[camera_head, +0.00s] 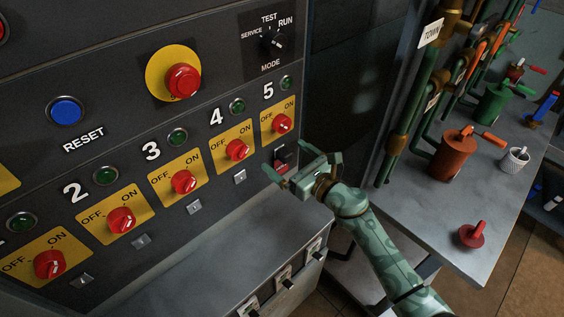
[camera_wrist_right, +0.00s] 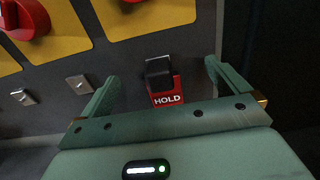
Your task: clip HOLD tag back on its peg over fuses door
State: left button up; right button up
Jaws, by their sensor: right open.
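The HOLD tag (camera_wrist_right: 167,98), red with white letters and a black block at its top, is against the grey panel below switch 5. It also shows in the head view (camera_head: 281,168), partly beside my gripper. Any peg behind it is hidden. My right gripper (camera_head: 302,164) is open in front of the panel. In the right wrist view its fingers (camera_wrist_right: 162,73) stand apart on either side of the tag, with gaps and no visible contact. I cannot make out a label for the fuses door. My left gripper is not in view.
Red rotary switches, such as switch 4 (camera_head: 237,149), line the panel, with small metal pegs (camera_head: 240,177) below several. A grey ledge (camera_head: 220,240) with latches juts out beneath. At right, a metal table (camera_head: 440,225) carries a red-brown canister (camera_head: 452,158) and pipes.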

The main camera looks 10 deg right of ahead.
dwell(0.4)
grip_shut()
jog(key=v, duration=0.6)
dwell(1.2)
jog(key=s+d+r+m+t+h, duration=0.1)
jog(key=s+d+r+m+h, duration=0.2)
jog(key=s+r+h, duration=0.2)
jog(key=s+d+r+m+t+h, duration=0.2)
jog(key=s+d+r+m+h, duration=0.1)
jog(key=s, duration=0.7)
jog(key=shift+d+r+m+h, duration=0.3)
jog(key=shift+d+r+h, duration=0.4)
jog(key=shift+r+h, duration=0.25)
jog(key=shift+w, duration=0.1)
